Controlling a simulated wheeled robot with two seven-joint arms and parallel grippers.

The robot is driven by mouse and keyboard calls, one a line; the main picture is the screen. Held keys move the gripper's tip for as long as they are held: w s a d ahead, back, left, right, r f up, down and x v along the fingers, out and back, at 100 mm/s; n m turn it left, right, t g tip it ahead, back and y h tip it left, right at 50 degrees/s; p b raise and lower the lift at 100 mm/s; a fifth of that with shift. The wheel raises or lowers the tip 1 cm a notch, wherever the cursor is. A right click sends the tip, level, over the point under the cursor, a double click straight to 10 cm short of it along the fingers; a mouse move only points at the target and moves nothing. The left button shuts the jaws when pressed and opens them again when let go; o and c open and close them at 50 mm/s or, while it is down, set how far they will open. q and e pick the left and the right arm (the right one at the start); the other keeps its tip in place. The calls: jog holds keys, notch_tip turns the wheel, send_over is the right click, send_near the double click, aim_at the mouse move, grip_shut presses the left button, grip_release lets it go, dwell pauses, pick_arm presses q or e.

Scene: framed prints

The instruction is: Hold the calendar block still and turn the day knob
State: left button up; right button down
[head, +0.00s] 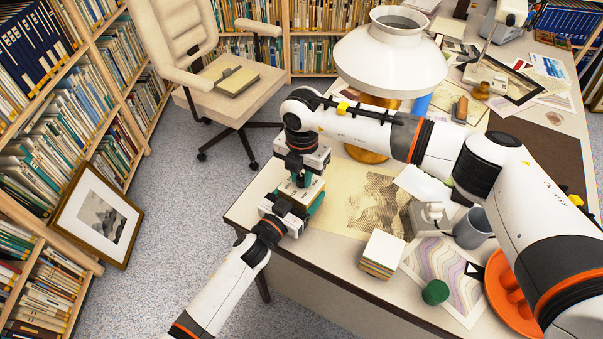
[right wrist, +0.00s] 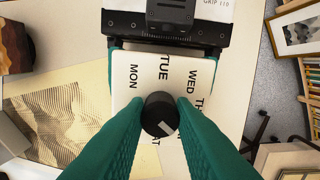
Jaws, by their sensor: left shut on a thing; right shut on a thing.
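The calendar block (head: 299,191) stands near the left corner of the desk, partly hidden by my grippers. In the right wrist view its white face (right wrist: 130,94) shows printed days, with MON, TUE and WED readable and others covered. The black day knob (right wrist: 160,113) with a pale mark sits on that face. My left gripper (head: 291,207) is shut on the block, with its body along the block's top edge in the right wrist view. My right gripper (head: 300,180) comes from above, its teal fingers (right wrist: 160,122) shut on the knob's two sides.
A big white lamp (head: 390,62) stands close behind my right arm. A stack of cards (head: 382,255), a green cylinder (head: 435,292), a grey mug (head: 473,228) and prints (head: 350,205) lie on the desk. A framed print (head: 97,215) leans on shelves; a chair (head: 225,80) stands behind.

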aim_at(303, 177)
pick_arm(q)
jog(key=shift+f, duration=0.1)
pick_arm(e)
jog(key=shift+w+d+r+m, duration=0.1)
jog(key=shift+w+m, duration=0.05)
jog(key=shift+m, duration=0.45)
jog(key=c, duration=1.2)
grip_release()
notch_tip(303, 177, up, 12)
pick_arm(q)
jog(key=o, duration=1.3)
jog(key=shift+c, duration=0.2)
